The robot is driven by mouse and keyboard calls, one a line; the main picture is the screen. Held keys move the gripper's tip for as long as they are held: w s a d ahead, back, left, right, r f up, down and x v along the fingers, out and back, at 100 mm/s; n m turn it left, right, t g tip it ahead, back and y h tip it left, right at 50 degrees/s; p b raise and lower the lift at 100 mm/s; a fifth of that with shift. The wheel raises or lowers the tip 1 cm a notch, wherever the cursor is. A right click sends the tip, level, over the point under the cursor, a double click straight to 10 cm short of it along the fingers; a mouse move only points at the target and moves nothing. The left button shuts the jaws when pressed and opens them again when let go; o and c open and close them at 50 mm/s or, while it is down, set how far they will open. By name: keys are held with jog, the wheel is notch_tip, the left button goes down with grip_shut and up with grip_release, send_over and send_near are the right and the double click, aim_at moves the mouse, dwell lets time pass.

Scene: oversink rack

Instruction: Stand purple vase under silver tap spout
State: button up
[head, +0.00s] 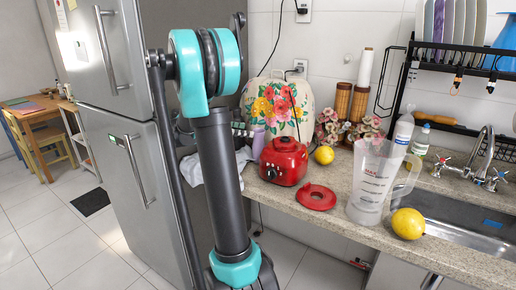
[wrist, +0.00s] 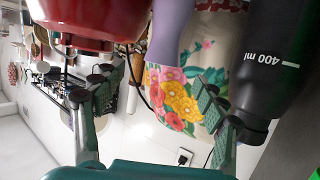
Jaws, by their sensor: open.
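The purple vase (head: 258,142) stands on the counter just left of and behind the red blender base, partly hidden by it. In the wrist view the purple vase (wrist: 177,35) shows at the top, between the red base and the floral cover. My gripper (wrist: 152,84) is open and empty, its fingers spread wide, with the vase beyond the fingertips and apart from them.
The red blender base (head: 284,161), a red lid (head: 316,197), a clear jug (head: 372,185) and lemons (head: 408,223) occupy the counter (head: 335,222) toward the sink (head: 455,225). A dish rack (head: 455,50) hangs above. A black bottle (wrist: 277,58) is near my right finger.

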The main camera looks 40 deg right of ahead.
send_over(259, 146)
jog(key=w+d, duration=0.2)
notch_tip(259, 146, down, 2)
jog(key=shift+w+a+f, duration=0.15)
jog(key=shift+f, duration=0.05)
grip_shut()
dwell(0.4)
